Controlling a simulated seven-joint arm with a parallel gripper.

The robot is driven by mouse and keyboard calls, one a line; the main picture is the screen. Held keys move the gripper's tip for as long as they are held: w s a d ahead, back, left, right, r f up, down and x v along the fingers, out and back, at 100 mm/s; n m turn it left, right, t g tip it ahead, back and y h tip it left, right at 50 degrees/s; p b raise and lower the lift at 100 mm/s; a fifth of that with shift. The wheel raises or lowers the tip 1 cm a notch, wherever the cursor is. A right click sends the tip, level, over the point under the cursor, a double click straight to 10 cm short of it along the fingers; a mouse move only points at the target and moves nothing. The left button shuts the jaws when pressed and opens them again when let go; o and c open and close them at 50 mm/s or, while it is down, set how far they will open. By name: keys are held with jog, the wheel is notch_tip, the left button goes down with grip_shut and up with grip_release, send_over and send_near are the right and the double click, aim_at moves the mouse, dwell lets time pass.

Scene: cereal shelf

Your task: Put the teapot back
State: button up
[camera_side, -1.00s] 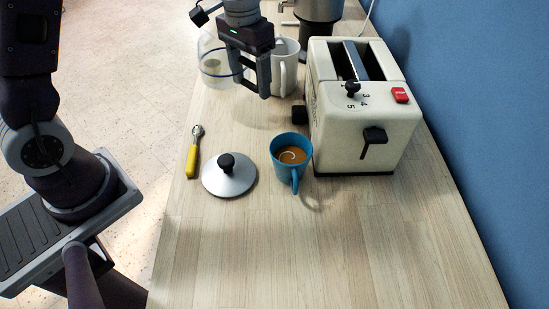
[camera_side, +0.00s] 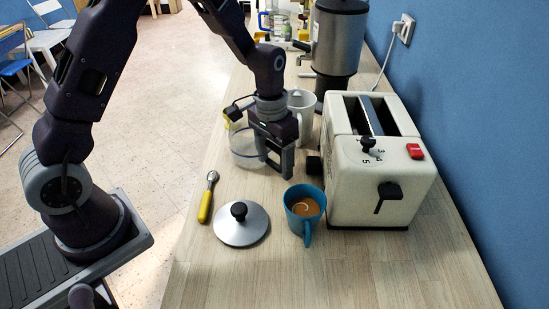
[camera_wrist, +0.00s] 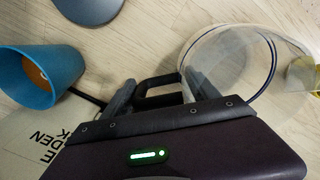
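The teapot, a clear glass vessel with a thin blue band (camera_wrist: 237,72), stands to the left of and just beyond my gripper (camera_side: 275,168) in the side view. The teapot's glass wall (camera_side: 244,152) is partly covered there by my gripper. In the wrist view, my gripper's fingers (camera_wrist: 160,95) are spread apart, with a dark, handle-like loop between them beside the glass. I cannot tell whether either finger touches it. A round metal lid with a black knob (camera_side: 242,228) lies on the wooden counter (camera_side: 330,270), in front of my gripper.
A blue cup of coffee (camera_side: 304,204) stands close in front of my gripper. A cream toaster (camera_side: 385,190) is at right, a white mug (camera_side: 303,103) and metal coffee maker (camera_side: 338,45) behind. A yellow-handled spoon (camera_side: 206,205) lies left. The front counter is clear.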

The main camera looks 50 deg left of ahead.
jog(key=shift+o, duration=1.4)
jog(key=r, duration=1.1)
jog(key=shift+a+r, duration=0.3)
jog(key=shift+a, duration=0.1)
jog(key=shift+s+r, duration=0.15)
jog(key=shift+r, duration=0.45)
jog(key=s+r+t, duration=0.3)
jog(key=s+r, duration=0.5)
jog(key=s, duration=0.2)
jog(key=s+t, duration=0.2)
jog(key=s, duration=1.1)
jog(key=shift+r+t+y, duration=0.3)
jog(key=shift+y, duration=0.1)
